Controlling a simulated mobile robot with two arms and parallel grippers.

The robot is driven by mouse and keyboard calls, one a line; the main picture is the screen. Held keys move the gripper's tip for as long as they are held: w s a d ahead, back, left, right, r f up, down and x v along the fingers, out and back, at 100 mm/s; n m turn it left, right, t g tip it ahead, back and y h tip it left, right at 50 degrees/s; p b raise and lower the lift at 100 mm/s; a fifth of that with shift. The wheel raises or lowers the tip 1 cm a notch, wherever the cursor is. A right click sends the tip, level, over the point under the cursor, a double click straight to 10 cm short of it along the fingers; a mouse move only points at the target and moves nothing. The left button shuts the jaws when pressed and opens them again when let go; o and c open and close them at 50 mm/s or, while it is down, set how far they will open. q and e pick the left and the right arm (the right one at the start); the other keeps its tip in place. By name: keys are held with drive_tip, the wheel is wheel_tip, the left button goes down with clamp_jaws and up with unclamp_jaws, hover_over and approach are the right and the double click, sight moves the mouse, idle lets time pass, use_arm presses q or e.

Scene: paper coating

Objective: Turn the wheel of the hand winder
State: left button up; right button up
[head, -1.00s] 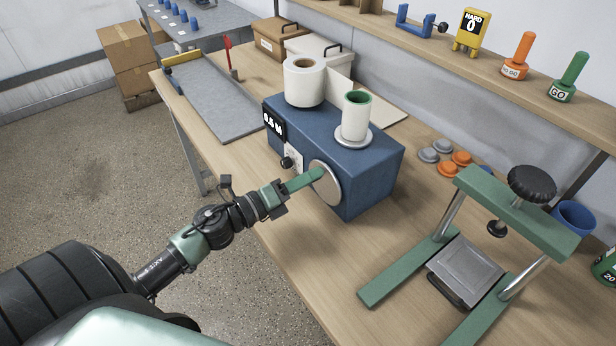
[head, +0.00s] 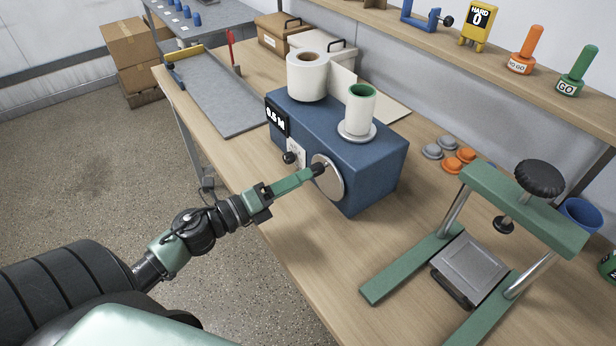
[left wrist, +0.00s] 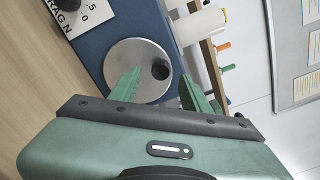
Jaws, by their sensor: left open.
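The hand winder (head: 372,180) is a blue box on the bench with a black "0.5 M" display on its front. Its wheel (head: 333,186) is a silver disc on the near side, also in the left wrist view (left wrist: 124,62). A dark knob (head: 318,168) stands out from the disc; it shows in the left wrist view (left wrist: 161,69) too. My left gripper (head: 308,174) is open, in front of the wheel. In the left wrist view its green fingers (left wrist: 158,88) appear on either side of the knob; contact cannot be told. My right gripper is not in view.
A white paper roll (head: 307,78) and a green-cored roll (head: 360,112) stand on top of the winder. A green press frame (head: 520,205) stands at right. Orange and grey discs (head: 452,158) lie behind. The bench between winder and press is clear.

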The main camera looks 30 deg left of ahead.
use_arm(q)
drive_tip(key=v, duration=0.3)
drive_tip(key=shift+s+b, duration=0.25)
drive_tip(key=shift+b, duration=0.05)
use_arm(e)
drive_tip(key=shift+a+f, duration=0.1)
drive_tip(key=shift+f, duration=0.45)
